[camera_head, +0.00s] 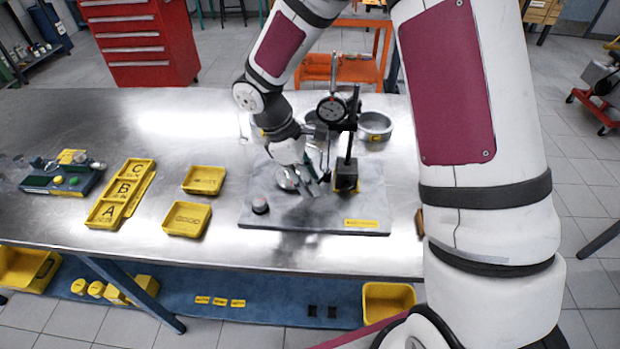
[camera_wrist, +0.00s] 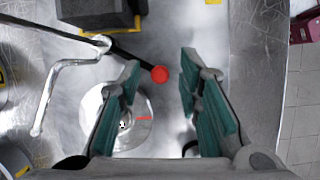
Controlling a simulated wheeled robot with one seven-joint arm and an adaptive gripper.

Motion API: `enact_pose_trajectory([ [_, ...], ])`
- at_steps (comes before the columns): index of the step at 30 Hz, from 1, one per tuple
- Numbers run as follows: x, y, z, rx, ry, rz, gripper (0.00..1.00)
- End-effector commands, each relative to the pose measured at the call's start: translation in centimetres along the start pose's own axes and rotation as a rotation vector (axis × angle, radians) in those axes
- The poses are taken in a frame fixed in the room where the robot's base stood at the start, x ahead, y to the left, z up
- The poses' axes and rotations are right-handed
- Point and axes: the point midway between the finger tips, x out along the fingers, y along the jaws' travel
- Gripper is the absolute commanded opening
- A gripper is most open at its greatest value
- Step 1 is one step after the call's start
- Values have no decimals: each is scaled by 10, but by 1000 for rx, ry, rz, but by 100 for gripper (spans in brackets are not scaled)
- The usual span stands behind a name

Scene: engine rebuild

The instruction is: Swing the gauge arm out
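The dial gauge (camera_head: 331,109) is on a black stand (camera_head: 349,140) whose block base (camera_head: 346,176) sits on the grey plate. In the wrist view, a dark arm with a red round tip (camera_wrist: 160,74) reaches in from the upper left. My gripper (camera_head: 308,184) is low over the plate, left of the stand base. In the wrist view my gripper (camera_wrist: 161,68) is open, with its two green-padded fingers apart. The red tip shows in the gap between the fingertips; I cannot tell its height against them. A round silver part (camera_wrist: 140,105) lies below, partly hidden by the left finger.
Metal rings (camera_head: 375,125) stand behind the gauge. Yellow trays (camera_head: 187,220) and a lettered rack (camera_head: 120,192) are to the left. A bent silver rod (camera_wrist: 55,80) is left of my fingers in the wrist view.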

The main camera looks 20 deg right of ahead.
Motion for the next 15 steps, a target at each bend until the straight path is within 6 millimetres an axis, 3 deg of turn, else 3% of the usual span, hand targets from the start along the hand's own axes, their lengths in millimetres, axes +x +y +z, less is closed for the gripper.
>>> enact_pose_trajectory([
  [9, -2, 0, 0, 0, 0, 1, 34],
  [15, -28, 0, -1, 1, 3, 4, 34],
])
